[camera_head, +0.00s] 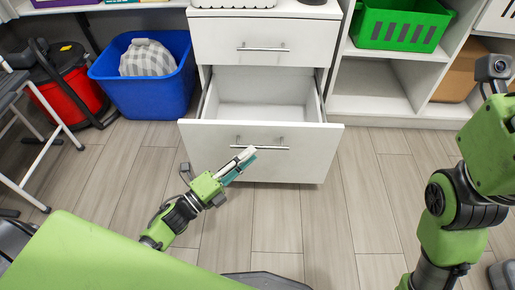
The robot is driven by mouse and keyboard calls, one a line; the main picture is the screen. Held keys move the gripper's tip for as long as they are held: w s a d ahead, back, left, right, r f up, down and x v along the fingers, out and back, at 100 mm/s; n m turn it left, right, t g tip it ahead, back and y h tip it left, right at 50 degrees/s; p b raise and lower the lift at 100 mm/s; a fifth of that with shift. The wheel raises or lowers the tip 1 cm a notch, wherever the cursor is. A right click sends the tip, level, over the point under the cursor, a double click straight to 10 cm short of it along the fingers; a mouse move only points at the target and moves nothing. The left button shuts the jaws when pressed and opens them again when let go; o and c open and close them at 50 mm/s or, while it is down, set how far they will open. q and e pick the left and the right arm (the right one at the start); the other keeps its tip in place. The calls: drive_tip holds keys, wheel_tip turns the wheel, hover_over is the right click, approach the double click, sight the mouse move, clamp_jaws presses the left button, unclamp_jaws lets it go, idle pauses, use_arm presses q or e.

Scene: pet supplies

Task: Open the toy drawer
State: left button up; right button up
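The white drawer unit (305,40) stands at the top middle. Its lower drawer (306,160) is pulled well out and its inside looks empty. The upper drawer (225,46) is closed. My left gripper (245,157) is at the left part of the lower drawer's bar handle (275,148), its fingertips overlapping the handle. Whether the fingers are closed around the handle is too small to tell. My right arm comes in on the right side, away from the drawer; its fingers are not in view.
A blue bin (140,94) with a grey striped item and a red bucket (72,98) stand at the left. A white shelf holds a green basket (400,26) at the right. A folding chair frame (45,170) is at the far left. The wood floor before the drawer is clear.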

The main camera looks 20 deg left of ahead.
use_arm(q)
drive_tip(key=r+v, duration=0.1)
drive_tip(key=v, duration=0.5)
drive_tip(key=shift+s+a+f, duration=0.2)
drive_tip(key=shift+s+f, duration=0.25)
drive_tip(key=shift+f, duration=0.1)
